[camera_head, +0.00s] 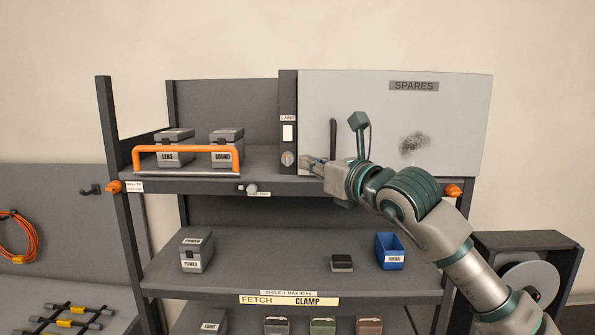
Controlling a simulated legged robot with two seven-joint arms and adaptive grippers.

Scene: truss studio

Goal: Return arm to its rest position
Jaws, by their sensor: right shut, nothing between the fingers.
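My right arm comes in from the lower right and reaches up and left across the shelf unit. Its gripper (311,166) is shut and empty. It is in front of the spares door (449,125), just right of the knob (288,158) on the lamp panel. From this view I cannot tell whether it touches anything. My left gripper is not in view.
The top shelf holds a lens box (175,148) and a sound box (227,148) behind an orange rail (186,149). A power box (197,252), a small dark box (342,263) and a blue bin (389,251) stand below. A reel cabinet (527,270) is beside my arm.

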